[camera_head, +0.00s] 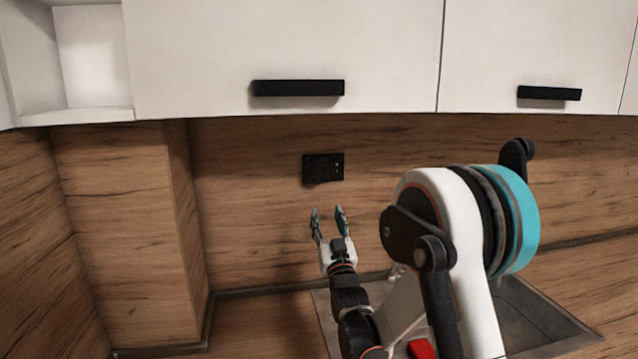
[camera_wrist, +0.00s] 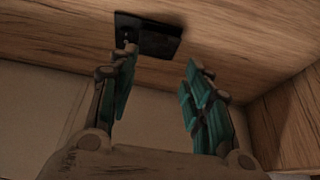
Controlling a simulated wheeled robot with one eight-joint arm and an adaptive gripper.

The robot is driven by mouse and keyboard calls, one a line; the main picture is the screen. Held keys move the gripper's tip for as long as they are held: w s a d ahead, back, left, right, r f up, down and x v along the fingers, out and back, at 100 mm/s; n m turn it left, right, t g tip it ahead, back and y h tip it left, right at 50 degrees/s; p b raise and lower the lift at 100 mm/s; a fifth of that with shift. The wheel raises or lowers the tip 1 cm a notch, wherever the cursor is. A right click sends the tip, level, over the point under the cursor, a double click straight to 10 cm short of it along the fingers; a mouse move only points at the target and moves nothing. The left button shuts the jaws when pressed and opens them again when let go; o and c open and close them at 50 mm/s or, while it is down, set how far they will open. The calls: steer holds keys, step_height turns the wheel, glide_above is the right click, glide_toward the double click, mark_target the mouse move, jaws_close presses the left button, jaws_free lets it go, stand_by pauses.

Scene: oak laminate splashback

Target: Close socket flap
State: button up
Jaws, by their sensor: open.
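The socket (camera_head: 323,168) is a small black rectangular plate on the wood splashback, below the left wall cabinet. It also shows in the wrist view (camera_wrist: 150,36) at the top, beyond my fingers, dark and partly covered by the left finger. I cannot tell the flap apart from the plate or how far it stands open. My gripper (camera_head: 328,215) is below the socket and apart from it in the head view. Its two teal-padded fingers are spread with nothing between them, as the wrist view (camera_wrist: 160,85) also shows.
White wall cabinets with black handles (camera_head: 298,88) hang above the socket. A wood-faced pillar (camera_head: 125,215) juts out at the left. A sink (camera_head: 535,315) is set in the counter below my arm. The splashback around the socket is bare.

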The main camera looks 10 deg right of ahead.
steer(key=s, duration=0.2)
steer(key=b, duration=0.1)
glide_toward(317, 170)
steer(key=shift+g, duration=0.4)
steer(key=w, duration=0.5)
steer(key=shift+a+f, duration=0.1)
steer(key=shift+f, duration=0.05)
